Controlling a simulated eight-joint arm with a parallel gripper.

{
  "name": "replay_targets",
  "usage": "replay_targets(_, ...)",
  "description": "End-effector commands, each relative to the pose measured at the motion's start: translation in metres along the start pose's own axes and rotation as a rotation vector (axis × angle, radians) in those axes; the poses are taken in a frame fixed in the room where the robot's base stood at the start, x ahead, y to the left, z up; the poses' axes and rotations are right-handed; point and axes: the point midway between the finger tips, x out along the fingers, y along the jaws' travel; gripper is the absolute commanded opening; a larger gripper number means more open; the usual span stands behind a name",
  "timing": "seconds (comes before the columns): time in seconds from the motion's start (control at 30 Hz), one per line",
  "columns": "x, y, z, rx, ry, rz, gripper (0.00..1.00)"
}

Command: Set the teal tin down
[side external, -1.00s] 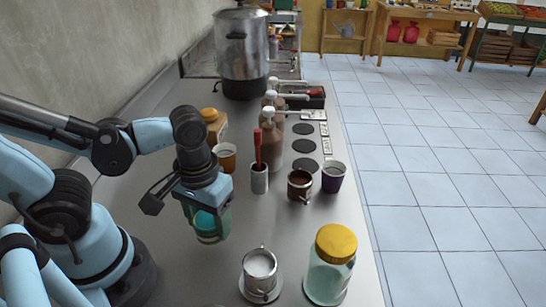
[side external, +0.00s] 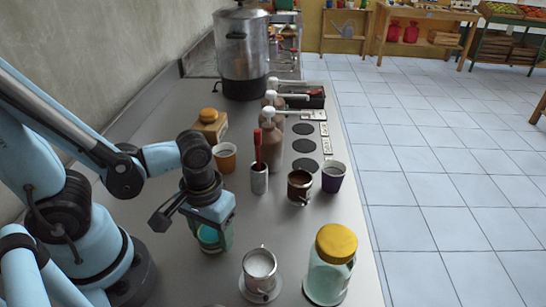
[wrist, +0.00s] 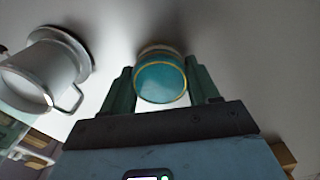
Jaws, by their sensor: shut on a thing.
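The teal tin (side external: 209,238) is held upright between the fingers of my gripper (side external: 214,236) over the left part of the steel counter. My gripper is shut on it. In the wrist view the tin (wrist: 160,82) shows a teal round face with a gold rim, with a green finger of my gripper (wrist: 160,92) on each side. The gripper hides part of the tin in the side view. I cannot tell whether its base touches the counter.
A metal cup of white liquid (side external: 260,264) on a saucer stands right of the tin, with a yellow-lidded glass jar (side external: 331,272) beyond. Behind are an orange cup (side external: 225,159), a holder with a red-handled tool (side external: 259,180), a brown-filled cup (side external: 299,188) and a purple cup (side external: 333,180).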

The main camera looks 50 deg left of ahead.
Motion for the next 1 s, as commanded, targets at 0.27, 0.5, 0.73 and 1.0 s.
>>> replay_targets(0.27,0.003,0.0,0.0,0.0,0.0,0.0,0.63)
replay_targets(0.5,0.003,0.0,0.0,0.0,0.0,0.0,0.85)
replay_targets(0.73,0.003,0.0,0.0,0.0,0.0,0.0,0.85)
replay_targets(1.0,-0.009,0.0,0.0,0.0,0.0,0.0,0.85)
